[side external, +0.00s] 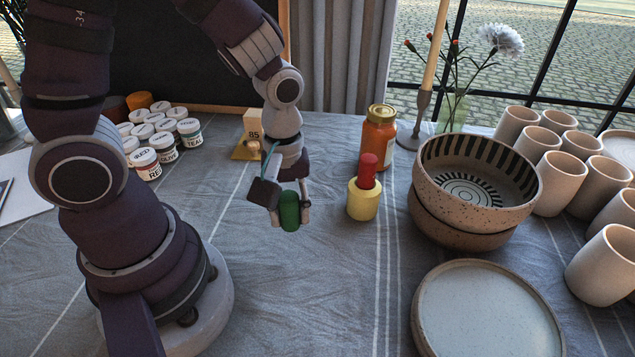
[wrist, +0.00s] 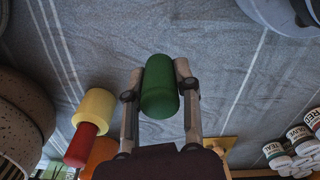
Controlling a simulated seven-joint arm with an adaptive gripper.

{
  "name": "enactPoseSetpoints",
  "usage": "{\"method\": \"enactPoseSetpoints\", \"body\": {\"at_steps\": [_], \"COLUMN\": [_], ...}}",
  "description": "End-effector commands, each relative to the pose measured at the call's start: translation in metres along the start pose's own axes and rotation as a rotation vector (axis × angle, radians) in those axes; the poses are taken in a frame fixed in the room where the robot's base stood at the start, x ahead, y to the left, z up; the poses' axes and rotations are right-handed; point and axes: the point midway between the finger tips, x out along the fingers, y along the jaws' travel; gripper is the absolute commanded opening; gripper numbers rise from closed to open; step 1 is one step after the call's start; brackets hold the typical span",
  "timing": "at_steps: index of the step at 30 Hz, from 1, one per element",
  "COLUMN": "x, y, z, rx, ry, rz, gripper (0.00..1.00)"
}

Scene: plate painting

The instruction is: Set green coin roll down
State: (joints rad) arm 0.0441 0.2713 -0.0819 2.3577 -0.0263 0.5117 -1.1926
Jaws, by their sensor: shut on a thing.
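The green coin roll (side external: 289,211) is a short green cylinder, held upright between the fingers of my gripper (side external: 290,212) in the side external view. In the wrist view the green coin roll (wrist: 159,88) sits between the two fingertips of my gripper (wrist: 159,90), which is shut on it. Cloth shows around it. I cannot tell whether its lower end touches the cloth. A yellow cylinder (side external: 363,201) with a red cylinder (side external: 367,171) on top stands to the right of my gripper. Both also show at the left of the wrist view.
An orange jar (side external: 378,137) stands behind the yellow and red cylinders. Stacked bowls (side external: 470,190), a plate (side external: 487,310) and several cups (side external: 605,265) fill the right. Paint jars (side external: 147,165) stand at back left. The grey cloth (side external: 310,290) in front of my gripper is clear.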

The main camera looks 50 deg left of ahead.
Motion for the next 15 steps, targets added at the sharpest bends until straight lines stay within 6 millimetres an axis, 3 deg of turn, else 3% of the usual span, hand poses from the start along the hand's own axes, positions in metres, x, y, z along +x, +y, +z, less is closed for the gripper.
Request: {"method": "enactPoseSetpoints", "body": {"at_steps": [3,9,13,15], "x": [-0.007,-0.018,-0.020,-0.011], "y": [0.021,0.026,0.022,0.021], "z": [0.049,0.120,0.141,0.145], "rx": [0.256,0.577,0.672,0.689], "ry": [0.000,-0.001,-0.002,-0.002], "rz": [0.003,0.002,0.000,-0.006], "gripper": [0.00,0.00,0.00,0.00]}}
